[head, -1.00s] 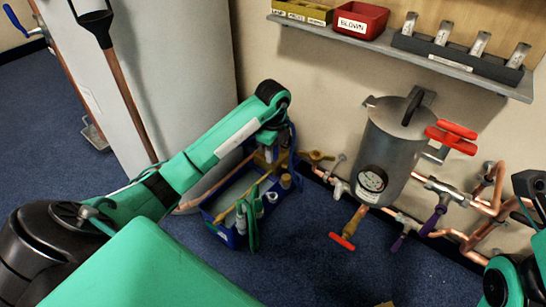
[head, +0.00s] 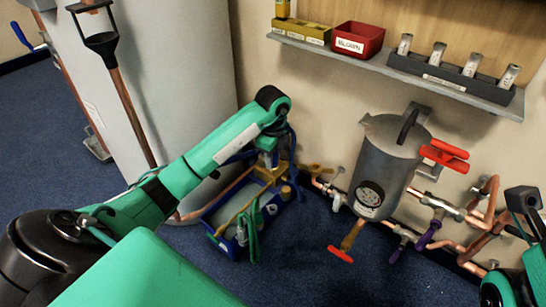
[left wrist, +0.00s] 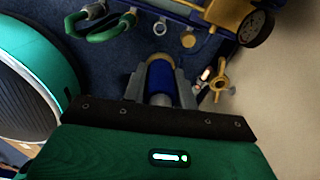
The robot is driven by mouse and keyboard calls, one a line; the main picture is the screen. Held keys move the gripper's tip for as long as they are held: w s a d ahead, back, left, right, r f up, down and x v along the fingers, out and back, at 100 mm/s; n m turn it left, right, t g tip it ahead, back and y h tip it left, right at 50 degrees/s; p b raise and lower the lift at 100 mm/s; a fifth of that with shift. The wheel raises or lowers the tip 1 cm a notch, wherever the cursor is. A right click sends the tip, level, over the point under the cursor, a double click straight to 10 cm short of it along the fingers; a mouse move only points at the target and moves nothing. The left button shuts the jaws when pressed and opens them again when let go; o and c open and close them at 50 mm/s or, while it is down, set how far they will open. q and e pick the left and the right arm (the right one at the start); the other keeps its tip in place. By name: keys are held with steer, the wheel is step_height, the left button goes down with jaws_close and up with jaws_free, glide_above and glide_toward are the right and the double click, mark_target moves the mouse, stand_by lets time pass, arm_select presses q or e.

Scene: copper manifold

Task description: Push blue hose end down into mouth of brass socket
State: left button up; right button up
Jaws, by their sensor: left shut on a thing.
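My left gripper (left wrist: 160,88) is shut on a blue hose end (left wrist: 160,76), which sits between its two grey fingers in the left wrist view. A brass-coloured rim curves around the far side of the blue piece; I cannot tell whether this is the socket's mouth or how deep the hose end sits. In the head view my left gripper (head: 267,158) points down over the blue crate (head: 239,236), close to brass parts (head: 270,174). The blue hose (head: 292,143) runs beside the wrist. My right gripper is not in view.
The crate holds a green hose (head: 253,232) and brass fittings. A brass valve (left wrist: 220,82) is close to the gripper's right in the wrist view. A steel tank (head: 385,160) with copper pipes stands along the wall. Blue floor is open in front.

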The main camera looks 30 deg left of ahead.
arm_select(q)
steer(key=shift+r+p, duration=1.3)
steer(key=shift+r, duration=0.1)
